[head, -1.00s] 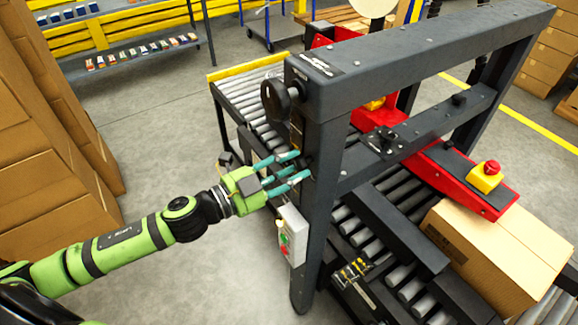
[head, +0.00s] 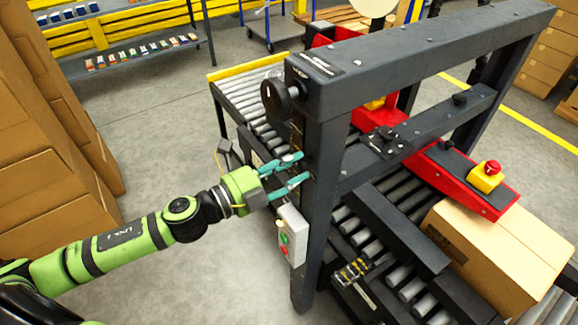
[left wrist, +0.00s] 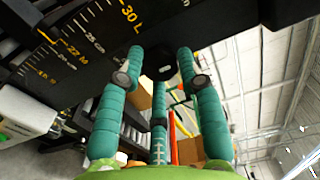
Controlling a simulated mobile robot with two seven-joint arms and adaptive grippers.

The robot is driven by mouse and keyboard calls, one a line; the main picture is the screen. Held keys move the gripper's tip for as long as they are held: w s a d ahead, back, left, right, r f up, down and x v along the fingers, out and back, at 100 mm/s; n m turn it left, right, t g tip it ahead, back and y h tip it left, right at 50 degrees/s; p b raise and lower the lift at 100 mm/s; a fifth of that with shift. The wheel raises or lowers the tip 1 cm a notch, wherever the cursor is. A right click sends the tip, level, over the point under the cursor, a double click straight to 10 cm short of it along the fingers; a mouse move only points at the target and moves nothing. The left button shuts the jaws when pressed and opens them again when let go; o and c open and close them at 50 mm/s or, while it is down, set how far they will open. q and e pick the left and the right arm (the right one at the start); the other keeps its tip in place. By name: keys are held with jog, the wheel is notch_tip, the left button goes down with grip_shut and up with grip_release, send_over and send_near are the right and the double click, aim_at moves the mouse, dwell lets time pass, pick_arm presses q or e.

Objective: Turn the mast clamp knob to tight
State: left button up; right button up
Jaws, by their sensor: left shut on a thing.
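The mast (head: 325,150) is a dark grey upright post of the machine frame. My left gripper (head: 304,168) reaches its left side, with teal fingers pointing at the post. In the left wrist view the black clamp knob (left wrist: 161,62) sits between the fingertips, and the fingers are shut around it. In the head view the fingers and post hide most of the knob. A black scale bar with yellow and white marks (left wrist: 85,40) lies beside the knob in the left wrist view. I cannot read the knob's tightness. My right gripper is not in view.
A black handwheel (head: 279,98) sticks out above my gripper. A grey control box (head: 292,235) with green and red buttons hangs just below it. Stacked cartons (head: 45,190) stand at the left. A carton (head: 500,250) lies on the rollers. Floor between is clear.

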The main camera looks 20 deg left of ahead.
pick_arm(q)
jog(key=shift+s+d+r, duration=0.1)
jog(key=shift+d, duration=0.05)
jog(key=o, duration=1)
jog(key=shift+o, duration=0.7)
jog(key=shift+d, duration=0.2)
jog(key=shift+a, duration=0.2)
jog(key=shift+s+a, duration=0.35)
jog(key=shift+s, duration=0.1)
jog(key=v, duration=1)
jog(key=shift+s, duration=0.4)
jog(key=shift+a, duration=0.15)
